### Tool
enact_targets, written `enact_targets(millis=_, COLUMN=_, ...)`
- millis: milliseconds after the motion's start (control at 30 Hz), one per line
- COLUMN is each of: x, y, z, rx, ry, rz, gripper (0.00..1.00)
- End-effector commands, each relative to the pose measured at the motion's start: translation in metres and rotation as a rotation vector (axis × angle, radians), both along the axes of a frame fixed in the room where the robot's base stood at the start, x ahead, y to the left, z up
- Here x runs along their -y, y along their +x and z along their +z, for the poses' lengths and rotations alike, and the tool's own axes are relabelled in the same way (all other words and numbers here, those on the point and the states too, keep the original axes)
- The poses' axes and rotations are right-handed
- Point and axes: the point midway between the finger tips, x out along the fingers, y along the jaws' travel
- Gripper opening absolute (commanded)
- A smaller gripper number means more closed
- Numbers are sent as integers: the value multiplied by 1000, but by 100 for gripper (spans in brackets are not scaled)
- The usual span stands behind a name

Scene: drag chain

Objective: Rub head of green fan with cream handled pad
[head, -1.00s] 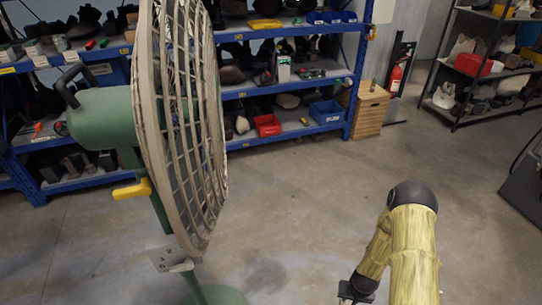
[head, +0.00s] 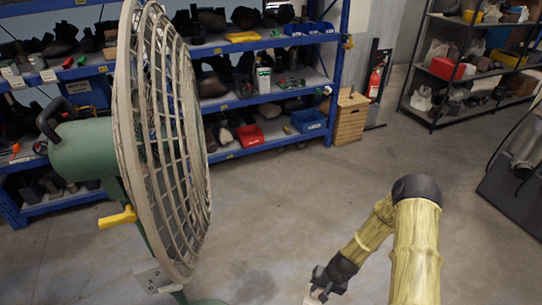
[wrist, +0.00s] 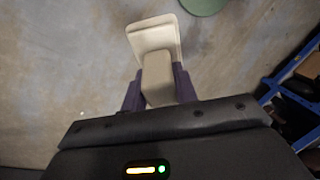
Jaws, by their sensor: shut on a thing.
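The green fan stands at the left in the head view, with a green motor head (head: 85,150) and a round beige cage (head: 165,150) seen nearly edge-on. A yellow knob (head: 117,217) sits below the head. My gripper (wrist: 158,85) is shut on the handle of the cream handled pad (wrist: 155,38), with one purple finger on each side. The pad's flat plate points away from the gripper. In the head view the pad is only a pale bit (head: 313,297) at the bottom edge. The gripper is low, right of the fan and apart from it. A green disc, apparently the fan's base (wrist: 203,4), shows in the wrist view.
Blue shelving (head: 265,145) with bins and parts lines the back. A wooden drawer unit (head: 349,118), a red extinguisher (head: 375,80) and a dark rack (head: 430,95) stand at the right. The concrete floor (head: 290,205) between fan and arm is clear.

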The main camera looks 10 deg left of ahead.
Motion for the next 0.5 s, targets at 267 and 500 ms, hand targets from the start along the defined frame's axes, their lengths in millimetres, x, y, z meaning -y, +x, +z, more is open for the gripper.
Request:
enact_targets(millis=267, x=-67, y=14, z=125, rx=-127, ry=375, rz=-78, gripper=11)
enact_targets(millis=500, x=-115, y=26, z=229, rx=-231, ry=669, rz=-73, gripper=11)
